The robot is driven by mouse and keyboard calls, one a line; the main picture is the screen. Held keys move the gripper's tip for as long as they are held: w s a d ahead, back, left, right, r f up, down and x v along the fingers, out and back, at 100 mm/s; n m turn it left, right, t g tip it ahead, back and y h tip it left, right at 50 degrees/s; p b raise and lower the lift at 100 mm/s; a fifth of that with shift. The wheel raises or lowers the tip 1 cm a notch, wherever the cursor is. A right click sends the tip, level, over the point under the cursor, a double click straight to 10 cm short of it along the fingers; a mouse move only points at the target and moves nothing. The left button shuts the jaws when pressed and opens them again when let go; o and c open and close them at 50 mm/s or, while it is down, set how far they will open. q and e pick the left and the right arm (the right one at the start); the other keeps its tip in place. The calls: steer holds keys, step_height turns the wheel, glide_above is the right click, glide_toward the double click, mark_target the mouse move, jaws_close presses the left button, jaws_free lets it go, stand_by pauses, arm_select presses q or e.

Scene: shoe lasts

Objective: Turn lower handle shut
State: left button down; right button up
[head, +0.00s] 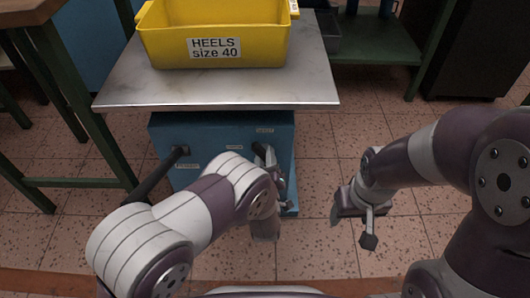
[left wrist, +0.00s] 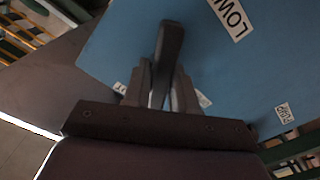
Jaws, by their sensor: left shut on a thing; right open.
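The blue cabinet (head: 222,135) stands under a metal top. A dark lever handle (left wrist: 168,50) on its blue face (left wrist: 120,40) sits between the fingers of my left gripper (left wrist: 162,85), which is shut on it. A label beginning "LOW" (left wrist: 231,15) is near the handle's tip. A second black handle (head: 160,173) sticks out at the cabinet's left. My right gripper (head: 351,228) is open and empty, to the right of the cabinet over the floor.
A yellow bin (head: 215,42) marked "HEELS size 40" stands on the metal top (head: 120,92), whose front edge overhangs the cabinet. A green-legged table (head: 80,110) is at left and a green-framed bench (head: 375,52) at back right. The tiled floor is clear around my right gripper.

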arm_select(q)
steer(key=m+p, duration=0.2)
steer(key=m, duration=0.2)
steer(key=shift+r, duration=0.1)
steer(key=shift+m+p, duration=0.6)
steer(key=shift+m, duration=0.6)
steer(key=c, duration=1)
jaws_free()
